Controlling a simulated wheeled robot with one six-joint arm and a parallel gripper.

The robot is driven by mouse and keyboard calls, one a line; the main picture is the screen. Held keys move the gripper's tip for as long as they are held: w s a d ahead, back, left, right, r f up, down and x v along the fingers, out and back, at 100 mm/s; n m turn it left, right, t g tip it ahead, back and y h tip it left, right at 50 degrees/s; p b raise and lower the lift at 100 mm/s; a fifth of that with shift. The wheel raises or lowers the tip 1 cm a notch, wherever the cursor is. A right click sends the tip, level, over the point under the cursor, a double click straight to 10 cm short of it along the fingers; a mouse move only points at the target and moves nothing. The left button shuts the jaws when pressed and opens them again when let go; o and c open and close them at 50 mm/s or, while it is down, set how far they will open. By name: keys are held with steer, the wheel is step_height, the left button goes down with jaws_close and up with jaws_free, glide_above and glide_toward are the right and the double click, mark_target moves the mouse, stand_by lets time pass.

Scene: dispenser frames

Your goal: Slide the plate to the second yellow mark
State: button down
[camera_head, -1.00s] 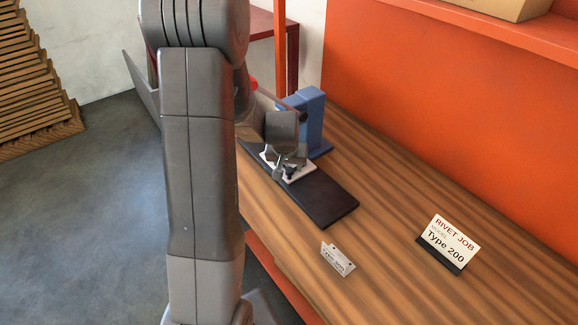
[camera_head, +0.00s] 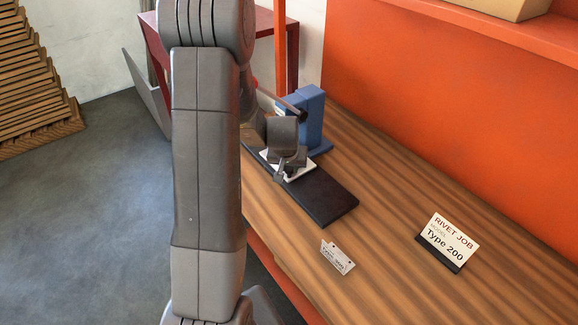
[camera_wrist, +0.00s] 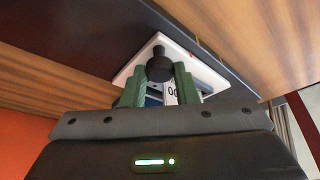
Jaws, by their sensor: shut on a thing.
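The white plate (camera_head: 306,170) lies on a long dark track (camera_head: 325,198) on the wooden bench, close to the blue press. In the wrist view the plate (camera_wrist: 206,66) carries a round black knob (camera_wrist: 159,66) and a small red mark. My gripper (camera_head: 288,168) is over the plate and hides part of it. In the wrist view its green fingers (camera_wrist: 160,84) are shut on the knob, one on each side. A white label reading "00" shows between the fingers.
A blue press (camera_head: 312,118) with a dark lever stands behind the plate. The near right part of the track is bare. A small tag (camera_head: 338,257) and a "Rivet Job Type 200" sign (camera_head: 448,242) stand on the bench. An orange wall (camera_head: 460,120) rises behind.

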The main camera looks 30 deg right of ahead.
steer(key=w+b, duration=0.1)
steer(key=w, duration=0.1)
steer(key=w+b, duration=0.2)
steer(key=w, duration=0.1)
steer(key=shift+w+a+f, duration=0.15)
steer(key=shift+w+a, duration=0.1)
steer(key=shift+w, duration=0.4)
steer(key=shift+r, duration=0.25)
steer(key=c, duration=1.5)
jaws_free()
steer(key=o, duration=0.3)
steer(key=shift+w, duration=0.15)
steer(key=shift+o, duration=0.2)
